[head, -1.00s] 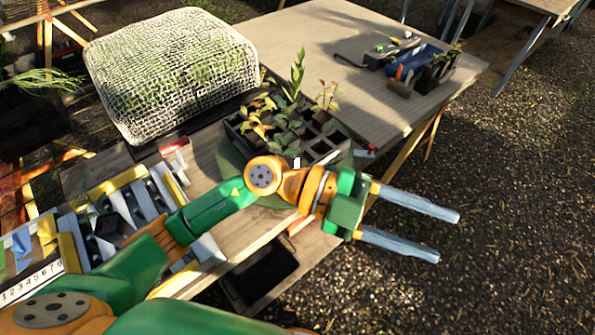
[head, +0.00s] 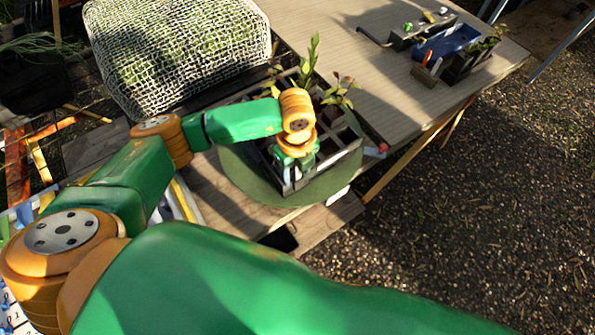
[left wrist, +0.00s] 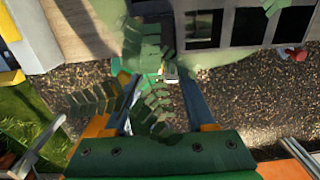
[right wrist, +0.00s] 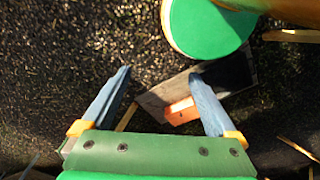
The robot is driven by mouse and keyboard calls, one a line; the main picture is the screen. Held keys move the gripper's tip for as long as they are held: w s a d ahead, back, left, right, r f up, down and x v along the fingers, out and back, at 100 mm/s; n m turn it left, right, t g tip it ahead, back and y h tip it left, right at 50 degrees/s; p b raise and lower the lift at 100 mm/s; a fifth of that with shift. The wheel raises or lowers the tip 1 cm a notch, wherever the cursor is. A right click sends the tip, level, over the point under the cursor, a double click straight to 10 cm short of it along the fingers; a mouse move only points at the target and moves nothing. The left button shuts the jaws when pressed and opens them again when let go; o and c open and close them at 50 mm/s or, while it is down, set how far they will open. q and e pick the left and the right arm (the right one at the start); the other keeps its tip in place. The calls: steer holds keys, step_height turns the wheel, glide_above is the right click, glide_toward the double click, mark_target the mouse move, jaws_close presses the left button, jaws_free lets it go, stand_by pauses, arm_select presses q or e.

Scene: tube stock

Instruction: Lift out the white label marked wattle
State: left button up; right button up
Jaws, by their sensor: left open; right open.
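My left gripper (head: 293,172) reaches down over the near side of the black cell tray (head: 347,158). In the left wrist view its two fingers (left wrist: 155,78) stand apart, with green leaves (left wrist: 150,105) between and in front of them. A small pale piece, possibly a label (left wrist: 171,73), shows between the fingertips, partly behind leaves. I cannot read any marking, and I cannot tell whether it touches a finger. In the head view my arm hides that part of the tray. My right gripper (right wrist: 160,75) is open and empty in the right wrist view, above dark ground.
The tray stands on a round green mat (head: 240,180) at the table's near edge. A mesh-covered mound (head: 180,55) is behind left. A blue container (head: 445,45) and small pots are at the back right. Taller plants (head: 311,60) rise from the tray's far side.

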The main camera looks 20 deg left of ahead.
arm_select(q)
steer(key=shift+w+f, duration=0.15)
steer(key=shift+f, duration=0.2)
steer(key=shift+w+f, duration=0.35)
steer(key=shift+w, duration=0.45)
steer(key=shift+c, duration=0.2)
steer(key=shift+w, duration=0.1)
steer(key=c, duration=0.7)
steer(key=shift+s+r, duration=0.15)
steer(key=shift+s, duration=0.25)
jaws_close()
arm_select(e)
steer(key=shift+w+a, duration=0.1)
steer(key=shift+w, duration=0.9)
arm_select(q)
steer(key=shift+w, duration=0.2)
